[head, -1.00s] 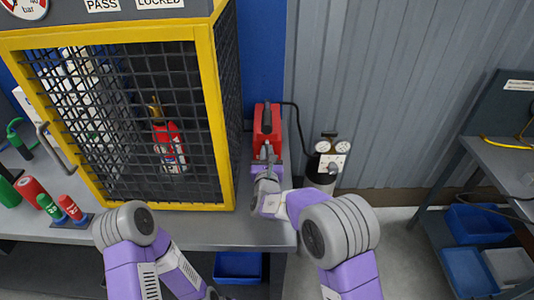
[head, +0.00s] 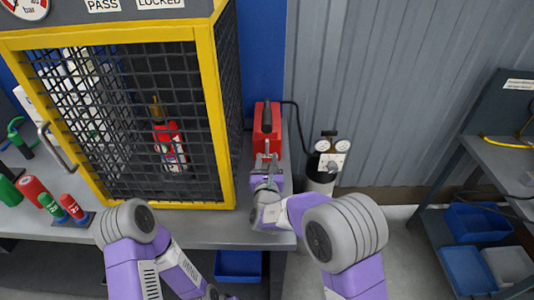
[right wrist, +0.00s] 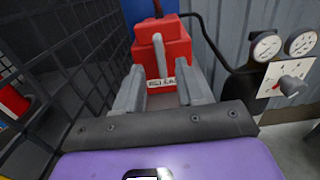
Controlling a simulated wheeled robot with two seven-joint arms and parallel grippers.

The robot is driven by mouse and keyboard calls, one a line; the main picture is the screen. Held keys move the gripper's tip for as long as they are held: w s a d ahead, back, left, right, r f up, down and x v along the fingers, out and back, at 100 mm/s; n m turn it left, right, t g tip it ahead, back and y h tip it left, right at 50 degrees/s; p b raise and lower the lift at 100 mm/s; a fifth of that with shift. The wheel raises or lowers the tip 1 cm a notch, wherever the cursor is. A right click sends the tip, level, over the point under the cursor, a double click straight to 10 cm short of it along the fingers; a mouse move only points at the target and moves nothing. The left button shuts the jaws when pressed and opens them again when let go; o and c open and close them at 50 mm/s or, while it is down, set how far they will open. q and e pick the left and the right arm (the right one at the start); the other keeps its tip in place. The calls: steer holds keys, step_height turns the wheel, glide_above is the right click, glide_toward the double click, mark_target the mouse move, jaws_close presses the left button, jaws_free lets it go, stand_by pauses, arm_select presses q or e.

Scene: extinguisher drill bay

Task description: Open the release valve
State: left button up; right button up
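No part carries a readable release valve label. A grey knob (right wrist: 292,84) with a red mark sits on a white gauge panel (right wrist: 286,75), right of my right gripper; the panel (head: 331,163) also shows in the head view. A red box (head: 267,130) stands on the bench just beyond my right gripper (head: 266,160). In the right wrist view the box (right wrist: 163,45) has an upright grey bar (right wrist: 158,57) on its near face. My right gripper (right wrist: 163,90) is open and empty, its fingers spread to either side of the bar's line. My left gripper is not visible.
A yellow-framed mesh cage (head: 218,120) with a red extinguisher (head: 168,145) inside stands close on the left. A black hose (right wrist: 213,50) runs from the red box towards the gauges. A black cylinder (head: 320,180) stands below the gauge panel. The bench (head: 215,228) ends near my right arm.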

steer(key=shift+s, duration=1.8)
